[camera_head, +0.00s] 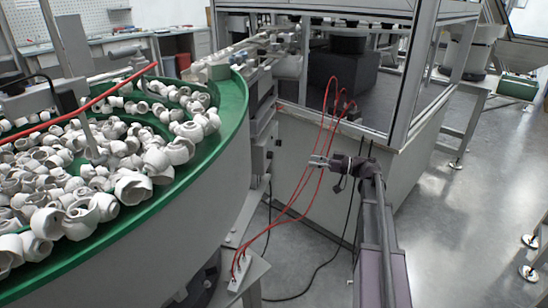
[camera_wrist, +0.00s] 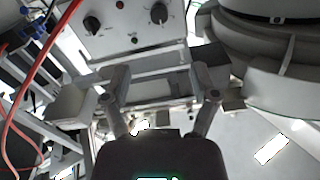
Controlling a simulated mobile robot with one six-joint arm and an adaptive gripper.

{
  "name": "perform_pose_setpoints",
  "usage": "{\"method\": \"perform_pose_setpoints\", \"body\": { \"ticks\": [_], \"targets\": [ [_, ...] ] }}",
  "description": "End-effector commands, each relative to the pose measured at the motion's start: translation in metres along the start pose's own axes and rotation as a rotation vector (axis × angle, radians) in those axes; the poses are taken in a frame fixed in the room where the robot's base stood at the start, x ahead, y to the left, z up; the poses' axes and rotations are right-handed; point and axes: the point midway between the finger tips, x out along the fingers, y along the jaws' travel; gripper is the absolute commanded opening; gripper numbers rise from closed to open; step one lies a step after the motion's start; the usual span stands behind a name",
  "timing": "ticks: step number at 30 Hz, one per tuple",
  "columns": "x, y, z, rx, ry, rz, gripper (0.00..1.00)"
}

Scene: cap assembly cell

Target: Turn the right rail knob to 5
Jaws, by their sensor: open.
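In the wrist view, a light grey control panel (camera_wrist: 125,48) shows near the top. It carries two black knobs, one on the picture's left (camera_wrist: 92,25) and one on its right (camera_wrist: 159,13). Both have faint markings around them, too small to read. I cannot tell which number either knob points at. My gripper (camera_wrist: 166,84) is open and empty, its two fingers spread apart below the panel in the picture, touching neither knob. In the head view, my gripper (camera_head: 317,161) is in the air between the bowl feeder and the glazed cell. The knobs cannot be made out there.
A green-rimmed bowl feeder (camera_head: 235,110) full of white caps (camera_head: 130,150) fills the left. A framed cell (camera_head: 330,185) stands behind my gripper. Red hoses (camera_head: 296,195) loop close by my gripper, and one also crosses the wrist view (camera_wrist: 38,68).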

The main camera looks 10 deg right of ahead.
Motion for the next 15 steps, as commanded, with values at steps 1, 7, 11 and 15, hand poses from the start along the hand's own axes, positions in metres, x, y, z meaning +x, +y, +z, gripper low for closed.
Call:
{"method": "perform_pose_setpoints", "body": {
  "ticks": [1, 7, 11, 15],
  "targets": [
    [0.002, 0.0, 0.0, 0.0, 0.0, -0.001, 0.76],
    [0.017, 0.0, 0.0, 0.0, -0.001, -0.002, 0.76],
    [0.033, 0.0, 0.0, 0.0, -0.001, -0.002, 0.76],
    [0.053, 0.0, 0.0, 0.0, -0.001, -0.002, 0.76]
  ]
}}
